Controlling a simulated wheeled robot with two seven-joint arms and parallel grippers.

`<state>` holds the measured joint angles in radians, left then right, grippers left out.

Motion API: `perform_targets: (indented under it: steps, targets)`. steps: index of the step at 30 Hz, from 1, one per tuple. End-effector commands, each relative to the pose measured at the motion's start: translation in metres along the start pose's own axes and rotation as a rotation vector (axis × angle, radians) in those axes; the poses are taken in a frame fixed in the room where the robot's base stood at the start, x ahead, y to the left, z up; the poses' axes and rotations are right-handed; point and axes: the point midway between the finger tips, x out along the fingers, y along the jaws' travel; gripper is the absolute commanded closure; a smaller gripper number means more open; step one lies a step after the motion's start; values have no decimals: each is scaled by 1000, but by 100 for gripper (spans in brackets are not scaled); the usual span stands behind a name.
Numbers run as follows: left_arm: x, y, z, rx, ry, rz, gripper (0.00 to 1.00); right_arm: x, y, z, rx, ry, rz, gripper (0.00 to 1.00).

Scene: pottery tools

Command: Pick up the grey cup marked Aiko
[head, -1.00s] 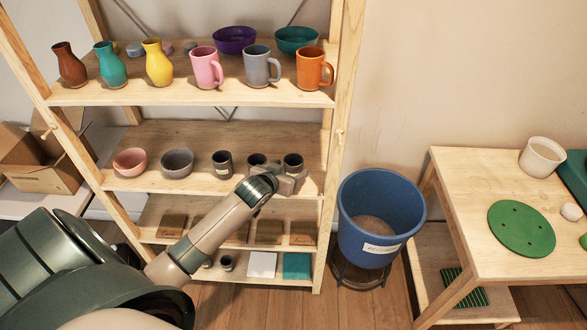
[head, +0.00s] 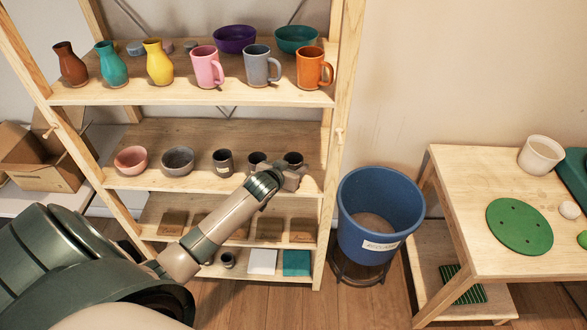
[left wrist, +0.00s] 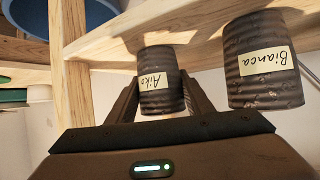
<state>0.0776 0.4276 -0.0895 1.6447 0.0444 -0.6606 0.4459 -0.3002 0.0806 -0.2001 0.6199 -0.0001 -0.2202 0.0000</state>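The grey cup marked Aiko (left wrist: 158,78) is dark, ribbed and carries a cream label. It shows upside down in the left wrist view, with its base at the shelf board. In the head view it is the rightmost dark cup (head: 293,158) on the middle shelf, partly hidden by my gripper. My left gripper (head: 292,177) is in front of it. In the left wrist view the fingers (left wrist: 160,92) stand on both sides of the cup and look open; whether they touch it is unclear. My right gripper is not in view.
The cup marked Bianca (left wrist: 265,62) stands close beside. A third dark cup (head: 223,163), a grey bowl (head: 177,161) and a pink bowl (head: 131,160) share the middle shelf (head: 210,135). A wooden post (head: 333,150) is close on the right. A blue bin (head: 370,225) stands beyond.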

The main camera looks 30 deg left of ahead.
Motion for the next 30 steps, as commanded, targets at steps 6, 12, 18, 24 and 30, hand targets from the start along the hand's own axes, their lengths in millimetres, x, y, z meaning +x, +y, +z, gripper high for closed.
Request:
perform_targets:
  steps: [6,12,18,24,30]
  targets:
    - [0,0,-1,0,1,0,81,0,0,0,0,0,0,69]
    - [-1,0,-3,0,3,0,81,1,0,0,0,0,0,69]
    - [-9,0,-18,2,6,0,81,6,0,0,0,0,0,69]
    - [-24,0,-46,2,7,0,81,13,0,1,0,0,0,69]
    - [-39,0,-73,1,5,0,81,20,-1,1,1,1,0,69]
